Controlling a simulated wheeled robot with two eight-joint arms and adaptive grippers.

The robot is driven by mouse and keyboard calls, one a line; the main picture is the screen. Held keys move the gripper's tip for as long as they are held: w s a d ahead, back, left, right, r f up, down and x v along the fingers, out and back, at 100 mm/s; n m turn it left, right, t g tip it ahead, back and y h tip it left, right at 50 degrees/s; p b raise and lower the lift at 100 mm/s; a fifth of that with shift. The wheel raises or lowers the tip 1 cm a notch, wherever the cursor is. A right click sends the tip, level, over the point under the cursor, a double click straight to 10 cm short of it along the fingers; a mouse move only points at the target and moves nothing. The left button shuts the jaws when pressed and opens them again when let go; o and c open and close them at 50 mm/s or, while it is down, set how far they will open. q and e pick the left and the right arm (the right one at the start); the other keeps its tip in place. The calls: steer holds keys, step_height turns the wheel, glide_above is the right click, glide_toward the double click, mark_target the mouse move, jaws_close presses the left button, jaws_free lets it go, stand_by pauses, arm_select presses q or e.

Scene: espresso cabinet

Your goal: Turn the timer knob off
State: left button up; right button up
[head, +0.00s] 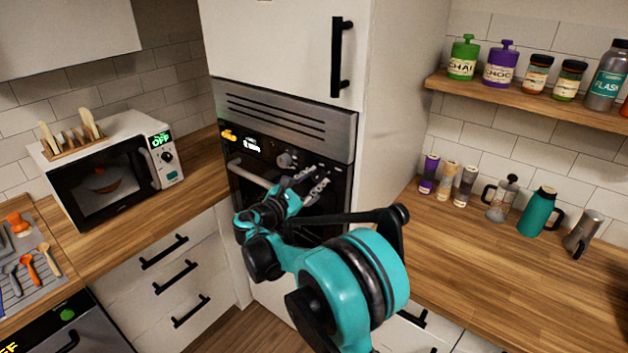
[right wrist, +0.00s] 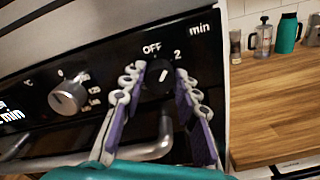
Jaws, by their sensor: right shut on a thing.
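The timer knob (right wrist: 160,77) is black, on the oven's dark panel, under the printed marks "OFF", "2" and "min". A short white line shows on its face, tilted toward the upper right. My right gripper (right wrist: 163,88) has one finger on each side of the knob and is shut on it. In the head view my right gripper (head: 312,180) reaches the oven front (head: 285,125) and largely covers the knob. My left gripper is not in view.
A silver temperature knob (right wrist: 68,97) sits left of the timer knob. The oven handle (right wrist: 145,150) runs below the panel. A microwave (head: 105,170) showing "OFF" stands left. The right counter (head: 470,250) has jars and a teal jug (head: 537,211) at the back.

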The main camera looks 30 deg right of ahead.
steer(key=n, duration=0.4)
steer(key=shift+n, duration=2.1)
steer(key=shift+f, duration=0.1)
steer(key=o, duration=1.2)
steer(key=shift+c, duration=0.2)
steer(key=v, duration=1.2)
